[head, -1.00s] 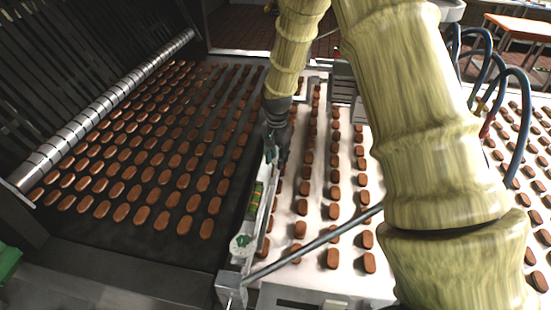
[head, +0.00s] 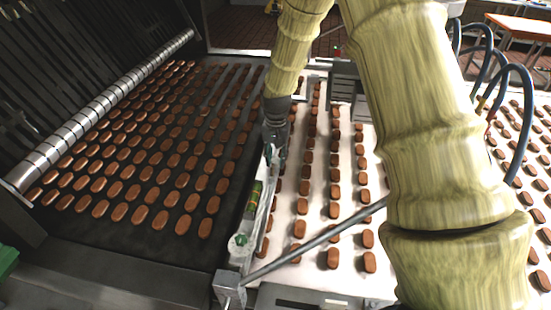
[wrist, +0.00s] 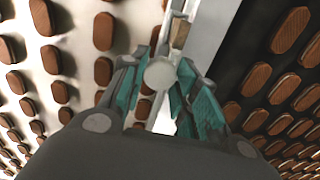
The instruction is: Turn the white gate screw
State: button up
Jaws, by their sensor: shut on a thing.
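My gripper (wrist: 160,80) reaches down over the light metal gate rail between the dark belt and the white belt. In the wrist view its teal-padded fingers are closed on both sides of the round, pale head of the white gate screw (wrist: 160,74). In the head view my gripper (head: 273,150) is dark and small at the far part of the rail, and it hides the screw there. The gate rail (head: 246,222) runs toward the viewer and carries a green-and-white round knob at its near end, well apart from my gripper.
Rows of brown biscuits lie on the dark belt (head: 120,237) at left and the white belt (head: 312,276) at right, close on both sides of the gripper. A grey rod (head: 318,240) crosses low over the white belt. Blue hoses (head: 522,120) arch at right.

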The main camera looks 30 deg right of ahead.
aim_at(276, 159)
jog(key=shift+n, duration=1.6)
jog(key=o, duration=1.1)
jog(key=shift+w, duration=0.1)
jog(key=shift+c, duration=0.2)
notch_tip(276, 159, up, 12)
